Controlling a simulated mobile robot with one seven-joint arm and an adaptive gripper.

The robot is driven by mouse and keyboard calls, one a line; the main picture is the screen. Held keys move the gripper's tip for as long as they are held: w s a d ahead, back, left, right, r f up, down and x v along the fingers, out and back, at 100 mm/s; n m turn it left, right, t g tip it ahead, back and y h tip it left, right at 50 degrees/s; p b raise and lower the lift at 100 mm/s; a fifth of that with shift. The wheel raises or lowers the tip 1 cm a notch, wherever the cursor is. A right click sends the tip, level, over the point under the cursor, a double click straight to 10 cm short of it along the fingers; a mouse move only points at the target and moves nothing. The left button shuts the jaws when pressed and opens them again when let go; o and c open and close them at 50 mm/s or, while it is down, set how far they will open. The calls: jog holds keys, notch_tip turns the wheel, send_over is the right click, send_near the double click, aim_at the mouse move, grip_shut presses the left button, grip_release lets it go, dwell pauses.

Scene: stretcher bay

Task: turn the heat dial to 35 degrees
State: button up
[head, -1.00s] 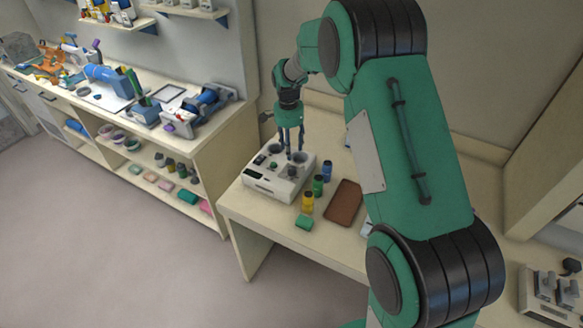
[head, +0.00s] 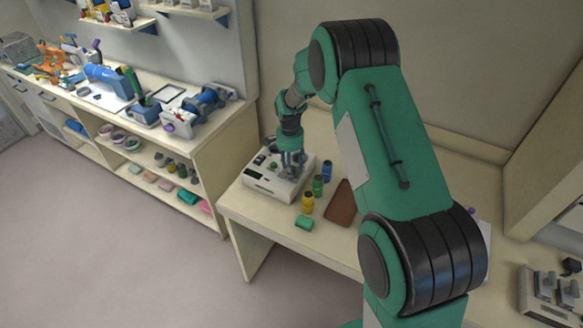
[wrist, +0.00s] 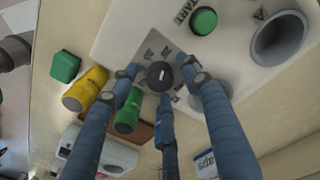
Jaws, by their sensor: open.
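The heat dial (wrist: 159,76) is a dark round knob with a white pointer mark on the pale control box, with numbers printed around it in the wrist view. The exact reading is too small to tell. The white control box (head: 268,184) stands on the table in the head view. My gripper (head: 291,172) is open, pointing down over the box. In the wrist view its blue fingers (wrist: 158,88) stand spread around the dial; whether they touch it I cannot tell. A green button (wrist: 204,21) sits on the box beside the dial.
Yellow (head: 307,203), green (head: 318,186) and blue (head: 327,171) bottles stand close to the box's right side. A green block (head: 304,223) and a brown tray (head: 342,205) lie nearby. A cluttered bench (head: 180,145) stands to the left.

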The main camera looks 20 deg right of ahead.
jog(key=shift+c, duration=0.2)
jog(key=c, duration=1.1)
jog(key=shift+n, duration=0.5)
jog(key=n, duration=0.3)
jog(key=shift+n, duration=0.3)
jog(key=n, duration=0.4)
jog(key=shift+n, duration=0.3)
jog(key=n, duration=0.4)
jog(key=shift+n+t, duration=0.3)
jog(key=shift+s+n, duration=0.1)
jog(key=shift+n, duration=1.9)
